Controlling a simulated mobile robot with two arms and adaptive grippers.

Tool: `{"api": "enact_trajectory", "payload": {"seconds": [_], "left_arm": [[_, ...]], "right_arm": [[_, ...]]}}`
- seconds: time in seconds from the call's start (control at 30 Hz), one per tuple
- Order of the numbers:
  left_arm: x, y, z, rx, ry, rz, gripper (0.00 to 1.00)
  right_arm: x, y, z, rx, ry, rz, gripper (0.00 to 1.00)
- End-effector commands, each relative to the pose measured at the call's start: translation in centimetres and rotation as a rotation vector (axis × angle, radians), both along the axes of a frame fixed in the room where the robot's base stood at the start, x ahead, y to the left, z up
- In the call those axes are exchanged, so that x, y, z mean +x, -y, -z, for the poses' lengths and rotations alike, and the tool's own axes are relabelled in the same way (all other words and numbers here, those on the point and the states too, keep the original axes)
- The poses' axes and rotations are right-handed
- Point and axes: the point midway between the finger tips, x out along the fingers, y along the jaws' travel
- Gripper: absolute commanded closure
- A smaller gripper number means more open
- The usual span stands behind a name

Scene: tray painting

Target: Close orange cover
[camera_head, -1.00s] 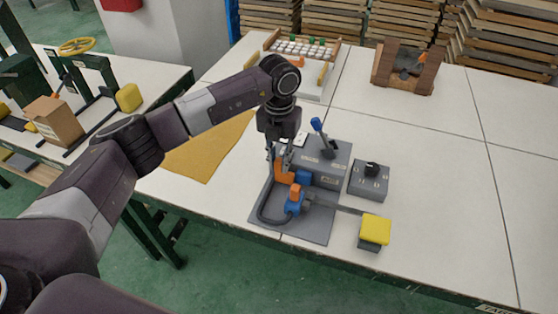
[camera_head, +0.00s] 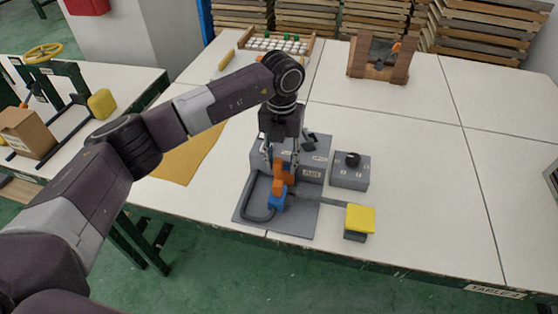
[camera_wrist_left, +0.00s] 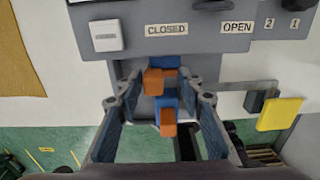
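The orange cover (camera_head: 284,174) shows as orange pieces above a blue part (camera_head: 278,199) on the grey device (camera_head: 315,172). In the left wrist view, two orange pieces, an upper one (camera_wrist_left: 153,82) and a lower one (camera_wrist_left: 168,123), sit against blue parts below the "CLOSED" label (camera_wrist_left: 166,30). My left gripper (camera_head: 281,162) points down at the cover. In the left wrist view its fingers (camera_wrist_left: 160,102) are apart, one on each side of the orange pieces, with visible gaps. I cannot tell whether either finger touches the cover. My right gripper is not in view.
A grey box with a black knob (camera_head: 351,159) stands right of the device. A yellow-topped block (camera_head: 360,220) is at the front, joined by a grey bar. A yellow sheet (camera_head: 186,158) lies left. The table (camera_head: 430,190) is clear to the right.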

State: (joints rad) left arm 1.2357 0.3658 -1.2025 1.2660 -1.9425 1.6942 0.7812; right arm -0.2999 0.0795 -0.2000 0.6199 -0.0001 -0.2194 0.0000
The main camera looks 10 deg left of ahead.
Motion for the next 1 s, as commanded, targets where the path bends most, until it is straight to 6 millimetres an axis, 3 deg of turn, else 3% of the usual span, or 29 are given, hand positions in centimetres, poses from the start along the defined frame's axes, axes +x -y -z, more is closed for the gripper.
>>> {"api": "enact_trajectory", "payload": {"seconds": [0.23, 0.37, 0.8, 1.0], "left_arm": [[0.0, -0.2, 0.0, 0.003, -0.001, -0.002, 0.65], [0.1, -0.2, -1.1, 0.003, 0.000, -0.002, 0.65], [0.1, 0.0, -9.9, 0.003, 0.002, 0.000, 0.65], [0.0, 0.0, -11.7, 0.002, -0.001, 0.000, 0.65]], "right_arm": [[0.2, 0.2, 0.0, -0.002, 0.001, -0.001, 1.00], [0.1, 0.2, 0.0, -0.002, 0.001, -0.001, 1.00], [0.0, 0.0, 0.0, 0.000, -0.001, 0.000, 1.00], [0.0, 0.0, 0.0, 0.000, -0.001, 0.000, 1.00]]}}
